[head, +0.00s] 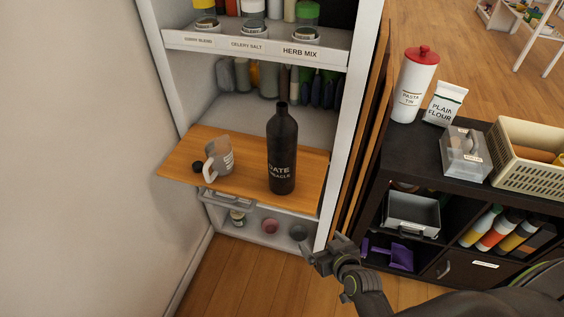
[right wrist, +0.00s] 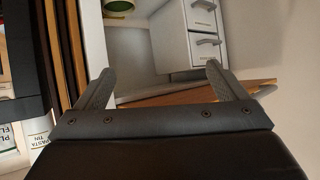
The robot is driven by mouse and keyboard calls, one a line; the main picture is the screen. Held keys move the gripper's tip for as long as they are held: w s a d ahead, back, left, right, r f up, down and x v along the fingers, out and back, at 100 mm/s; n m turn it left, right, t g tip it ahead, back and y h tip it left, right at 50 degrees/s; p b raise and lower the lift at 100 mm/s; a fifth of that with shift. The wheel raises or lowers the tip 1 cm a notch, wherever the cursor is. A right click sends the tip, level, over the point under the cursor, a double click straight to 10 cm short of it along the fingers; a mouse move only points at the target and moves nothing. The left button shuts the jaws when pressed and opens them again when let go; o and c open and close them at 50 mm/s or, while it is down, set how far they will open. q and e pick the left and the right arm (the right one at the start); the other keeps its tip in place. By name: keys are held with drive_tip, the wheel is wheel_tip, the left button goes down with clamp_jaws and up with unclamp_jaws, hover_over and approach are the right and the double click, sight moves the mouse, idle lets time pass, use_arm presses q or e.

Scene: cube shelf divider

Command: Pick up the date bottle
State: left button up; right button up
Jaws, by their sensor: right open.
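The date bottle (head: 282,150) is tall, black and narrow-necked, with white lettering that includes "DATE". It stands upright on the wooden pull-out board (head: 250,186) of the white cupboard in the head view. My right gripper (head: 318,256) is below and to the right of the bottle, apart from it, near the cupboard's front right edge. In the right wrist view the two fingers of my right gripper (right wrist: 158,88) are spread open with nothing between them. The bottle cannot be made out in the right wrist view. My left gripper is not in the head view.
A grey and white mug (head: 218,157) is on the board left of the bottle. The cupboard's right side panel (head: 350,120) stands close by. A dark cube shelf (head: 440,150) at right holds a pasta tin (head: 412,88), a flour bag (head: 444,103) and a cream basket (head: 530,155).

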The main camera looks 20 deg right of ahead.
wheel_tip(320, 180, up, 10)
drive_tip(key=w+a+t+b, duration=0.1)
drive_tip(key=w+t, duration=0.1)
drive_tip(key=t, duration=0.1)
drive_tip(key=n+t+y+b, duration=0.2)
drive_tip(key=t, duration=0.1)
approach(289, 152)
drive_tip(key=w+p, duration=0.1)
drive_tip(key=w, duration=0.1)
drive_tip(key=w+p, duration=0.1)
drive_tip(key=w, duration=0.1)
drive_tip(key=w+a+p, duration=0.1)
drive_tip(key=w+p, duration=0.1)
drive_tip(key=w, duration=0.1)
drive_tip(key=shift+w+a+f, duration=0.1)
drive_tip(key=shift+w+f, duration=0.1)
drive_tip(key=shift+w, duration=0.45)
drive_tip(key=shift+w+a+p, duration=0.2)
drive_tip(key=shift+w+p, duration=0.25)
drive_tip(key=shift+p, duration=0.05)
drive_tip(key=w, duration=0.1)
drive_tip(key=w+p, duration=0.1)
drive_tip(key=w, duration=0.1)
drive_tip(key=shift+a, duration=0.3)
drive_tip(key=shift+w+a+p, duration=0.1)
drive_tip(key=shift+w+p, duration=0.2)
drive_tip(key=shift+w, duration=0.35)
